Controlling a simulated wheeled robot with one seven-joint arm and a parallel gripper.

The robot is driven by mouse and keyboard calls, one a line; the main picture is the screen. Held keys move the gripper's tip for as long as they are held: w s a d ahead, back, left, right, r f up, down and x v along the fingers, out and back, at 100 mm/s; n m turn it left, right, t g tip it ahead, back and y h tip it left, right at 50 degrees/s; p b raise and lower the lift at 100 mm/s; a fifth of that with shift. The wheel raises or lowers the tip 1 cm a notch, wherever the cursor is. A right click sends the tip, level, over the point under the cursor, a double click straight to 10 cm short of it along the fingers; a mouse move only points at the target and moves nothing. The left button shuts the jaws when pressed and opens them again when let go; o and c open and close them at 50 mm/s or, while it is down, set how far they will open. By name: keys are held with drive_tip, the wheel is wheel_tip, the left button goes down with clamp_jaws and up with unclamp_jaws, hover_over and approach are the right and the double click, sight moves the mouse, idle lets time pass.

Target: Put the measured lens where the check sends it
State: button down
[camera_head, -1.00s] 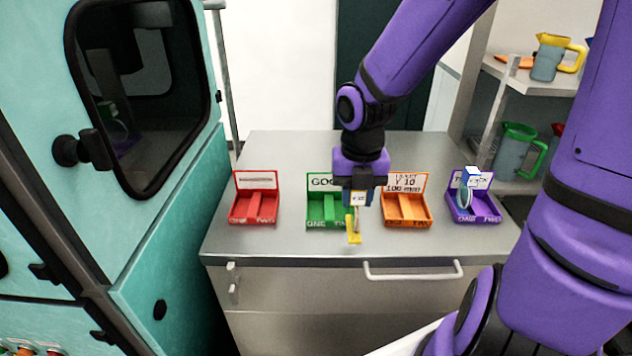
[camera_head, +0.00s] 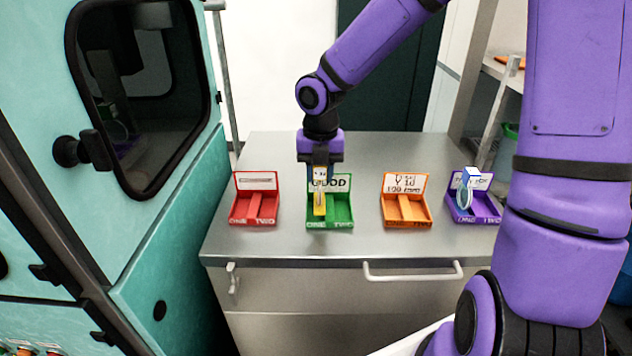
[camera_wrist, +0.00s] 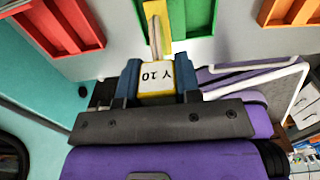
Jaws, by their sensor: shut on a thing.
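My gripper (camera_head: 319,172) is shut on the tag of a yellow lens (camera_head: 319,204). The lens hangs tip down, in front of the left side, marked ONE, of the green tray (camera_head: 343,212), whose sign reads GOOD. I cannot tell whether it touches the tray. An orange tray (camera_head: 405,222) has a sign with "Y 10" and small print. A red tray (camera_head: 253,221) stands at left, its sign unreadable. A purple tray (camera_head: 486,219) at right holds a blue-rimmed lens (camera_head: 465,194) with a white-and-blue tag.
The trays stand in a row on a grey metal bench (camera_head: 300,245) with clear gaps between them. The red, green and orange trays show two compartments each. A teal cabinet (camera_head: 160,240) with a dark window stands at left. A shelf (camera_head: 500,68) is behind at right.

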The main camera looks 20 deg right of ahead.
sight(316, 198)
drive_tip(key=shift+w+a+f, duration=0.15)
drive_tip(key=shift+w+a, duration=0.05)
drive_tip(key=shift+w, duration=0.6)
drive_tip(key=shift+s+f, duration=0.1)
drive_tip(key=shift+f, duration=1.6)
drive_tip(key=shift+f, duration=0.1)
drive_tip(key=c, duration=0.8)
unclamp_jaws()
